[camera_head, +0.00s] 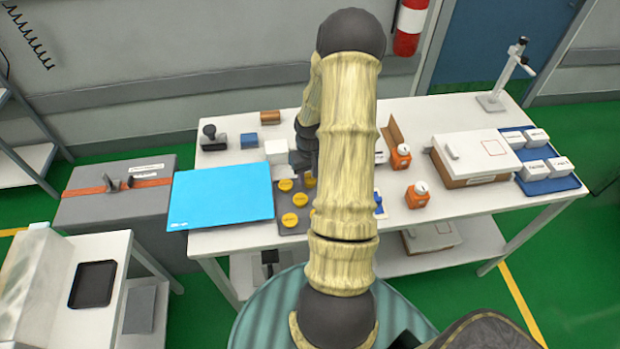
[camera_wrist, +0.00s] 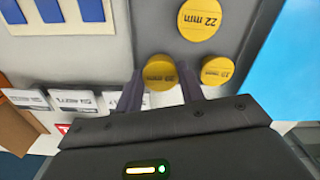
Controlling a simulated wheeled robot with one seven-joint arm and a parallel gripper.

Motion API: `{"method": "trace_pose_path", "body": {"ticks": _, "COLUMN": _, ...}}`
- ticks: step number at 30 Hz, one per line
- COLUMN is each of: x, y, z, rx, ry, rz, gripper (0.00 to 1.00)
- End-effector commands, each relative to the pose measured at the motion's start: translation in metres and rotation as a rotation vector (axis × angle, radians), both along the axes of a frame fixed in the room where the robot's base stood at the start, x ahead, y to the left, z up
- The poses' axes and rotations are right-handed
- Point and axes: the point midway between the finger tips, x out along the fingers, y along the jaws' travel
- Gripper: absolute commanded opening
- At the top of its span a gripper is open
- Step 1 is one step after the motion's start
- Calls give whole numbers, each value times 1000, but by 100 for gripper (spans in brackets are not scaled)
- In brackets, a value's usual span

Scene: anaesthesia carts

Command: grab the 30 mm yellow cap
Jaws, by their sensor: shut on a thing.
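In the wrist view my gripper (camera_wrist: 161,84) has its two dark fingers on either side of a yellow round cap (camera_wrist: 160,71), shut on it. The printing on this cap is small and upside down, so I cannot read its size for sure. A larger yellow cap marked 22 mm (camera_wrist: 199,19) lies beyond it, and another yellow cap (camera_wrist: 217,71) lies to the right. The caps are at a grey mat (camera_head: 277,212). In the head view my gripper (camera_head: 303,162) is partly hidden by my arm, above the mat's back edge.
A blue sheet (camera_head: 221,195) lies left of the mat. A white block (camera_head: 278,152) stands behind it. Orange bottles (camera_head: 417,195) and a white box (camera_head: 477,155) stand to the right. Blue pieces (camera_wrist: 90,10) show in the wrist view.

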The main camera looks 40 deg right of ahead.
Motion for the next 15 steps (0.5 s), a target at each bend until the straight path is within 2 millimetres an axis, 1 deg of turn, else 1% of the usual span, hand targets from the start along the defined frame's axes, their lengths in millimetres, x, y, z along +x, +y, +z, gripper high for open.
{"method": "trace_pose_path", "body": {"ticks": 9, "x": 0, "y": -1, "z": 60, "rx": -2, "ry": -4, "rz": -2, "gripper": 17}}
{"method": "trace_pose_path", "body": {"ticks": 12, "x": 0, "y": -1, "z": 75, "rx": -2, "ry": -2, "rz": -1, "gripper": 17}}
{"method": "trace_pose_path", "body": {"ticks": 15, "x": 0, "y": 0, "z": 84, "rx": 0, "ry": 0, "rz": 0, "gripper": 17}}
